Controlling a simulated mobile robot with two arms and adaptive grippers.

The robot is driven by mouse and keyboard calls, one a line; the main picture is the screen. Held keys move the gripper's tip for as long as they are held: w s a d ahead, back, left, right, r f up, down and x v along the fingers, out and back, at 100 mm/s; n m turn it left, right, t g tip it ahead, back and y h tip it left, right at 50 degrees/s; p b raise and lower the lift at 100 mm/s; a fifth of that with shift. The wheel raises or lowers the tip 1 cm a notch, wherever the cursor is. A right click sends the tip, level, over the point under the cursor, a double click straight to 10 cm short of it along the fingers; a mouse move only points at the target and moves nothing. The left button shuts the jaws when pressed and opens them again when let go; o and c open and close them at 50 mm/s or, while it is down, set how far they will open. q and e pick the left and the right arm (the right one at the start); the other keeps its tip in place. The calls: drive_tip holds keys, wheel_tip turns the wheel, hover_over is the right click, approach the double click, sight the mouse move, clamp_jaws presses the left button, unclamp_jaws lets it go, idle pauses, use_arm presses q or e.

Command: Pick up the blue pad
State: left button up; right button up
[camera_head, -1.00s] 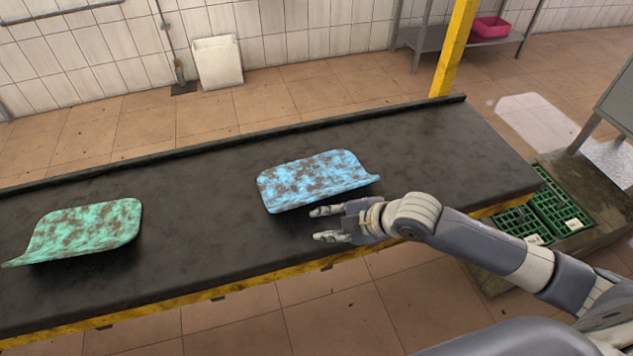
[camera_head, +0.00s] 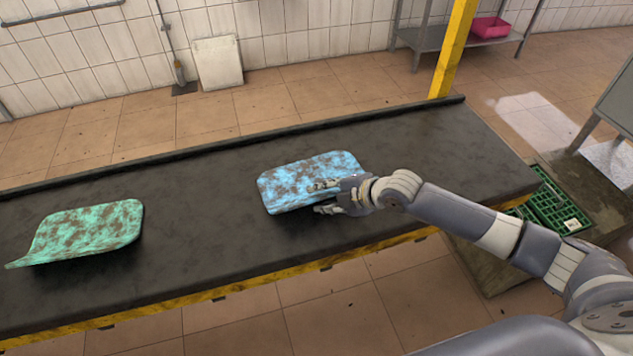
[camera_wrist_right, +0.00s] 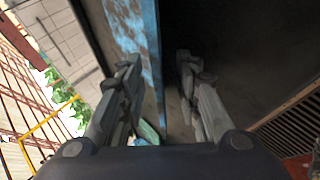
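The blue pad (camera_head: 300,182), mottled with brown, lies on the dark belt with its right end curled up. My right gripper (camera_head: 322,197) is at the pad's near right edge, with one finger over the pad and the other on the near side of it. In the right wrist view the pad's blue edge (camera_wrist_right: 148,50) runs between the two open fingers (camera_wrist_right: 160,95), closer to the left one. A gap shows between the pad and the right finger. My left gripper is in neither view.
A green pad (camera_head: 85,232) lies on the belt (camera_head: 200,205) at the left. A low rim runs along the belt's far edge, and a yellow post (camera_head: 454,50) stands behind it. Green crates (camera_head: 560,210) are on the floor at the right.

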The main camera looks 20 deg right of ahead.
sight(317, 195)
drive_tip(key=x, duration=0.3)
drive_tip(key=shift+w+a, duration=0.15)
drive_tip(key=shift+a, duration=0.05)
clamp_jaws()
drive_tip(key=shift+r, duration=0.1)
drive_tip(key=shift+r, duration=0.3)
drive_tip(key=shift+s+d+r+b, duration=0.2)
drive_tip(key=shift+d+r+b, duration=0.1)
drive_tip(key=shift+r, duration=0.3)
drive_tip(key=shift+s+d+r+b, duration=0.15)
drive_tip(key=shift+d+r, duration=0.1)
drive_tip(key=shift+r, duration=0.35)
drive_tip(key=s+d, duration=0.3)
drive_tip(key=s+d+r+b, duration=0.1)
drive_tip(key=s+d, duration=0.2)
drive_tip(key=d, duration=0.1)
drive_tip(key=s+d+b, duration=0.1)
drive_tip(key=s+d, duration=0.2)
drive_tip(key=d, duration=0.1)
drive_tip(key=shift+s+d+r, duration=0.15)
drive_tip(key=shift+d+r, duration=0.1)
drive_tip(key=shift+r, duration=0.1)
